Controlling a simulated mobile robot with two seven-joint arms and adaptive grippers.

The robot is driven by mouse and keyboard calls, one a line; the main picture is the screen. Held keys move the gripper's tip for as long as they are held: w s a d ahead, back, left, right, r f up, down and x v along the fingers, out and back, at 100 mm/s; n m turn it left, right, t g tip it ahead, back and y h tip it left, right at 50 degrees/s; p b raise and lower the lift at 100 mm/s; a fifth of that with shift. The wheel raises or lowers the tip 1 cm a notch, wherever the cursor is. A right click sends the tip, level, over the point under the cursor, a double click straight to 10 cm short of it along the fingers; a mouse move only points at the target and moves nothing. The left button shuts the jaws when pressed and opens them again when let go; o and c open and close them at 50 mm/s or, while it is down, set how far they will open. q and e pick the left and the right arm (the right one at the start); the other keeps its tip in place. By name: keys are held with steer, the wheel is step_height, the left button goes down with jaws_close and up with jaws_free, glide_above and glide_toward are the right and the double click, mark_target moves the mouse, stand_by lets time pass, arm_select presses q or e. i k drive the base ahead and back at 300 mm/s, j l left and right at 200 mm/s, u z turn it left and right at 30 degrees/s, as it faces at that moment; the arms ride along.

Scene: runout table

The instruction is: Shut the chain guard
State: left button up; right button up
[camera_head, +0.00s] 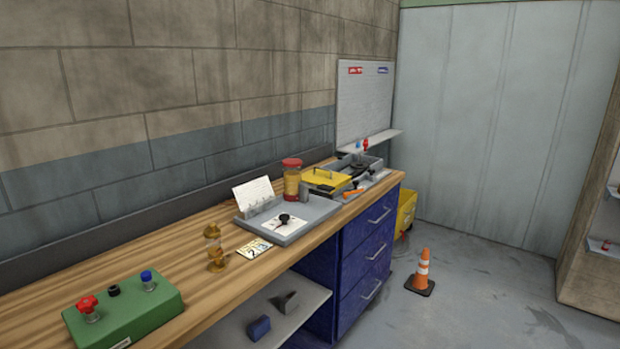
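A yellow cover with a dark handle (327,180) lies near the far end of the wooden bench (190,268); it looks like the chain guard. Beside it on the right is a grey open-topped housing (372,163) with dark parts inside. An orange-handled piece (353,192) lies at the housing's front. From here I cannot tell how the cover is joined to the housing or how far it stands open. Neither of my grippers is in view.
A red-lidded amber jar (291,182) and a grey tray with a dial (310,212) stand before the cover. Nearer are an amber oiler (214,250) and a green box with knobs (125,310). A traffic cone (421,273) stands on the floor right of the blue drawers (366,255).

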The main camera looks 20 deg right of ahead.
mark_target(319, 176)
steer(key=l+u, duration=0.25)
steer(key=u, duration=0.2)
steer(key=i+l+u, duration=0.1)
steer(key=l+u, duration=0.25)
steer(key=u, duration=0.15)
steer(key=l+u, duration=0.2)
steer(key=l, duration=0.25)
steer(key=k+l+u, duration=0.15)
steer(key=l, duration=0.3)
steer(key=k+l+u, duration=0.1)
steer(key=l, duration=0.4)
steer(key=k+l+u, duration=0.1)
steer(key=l, duration=0.35)
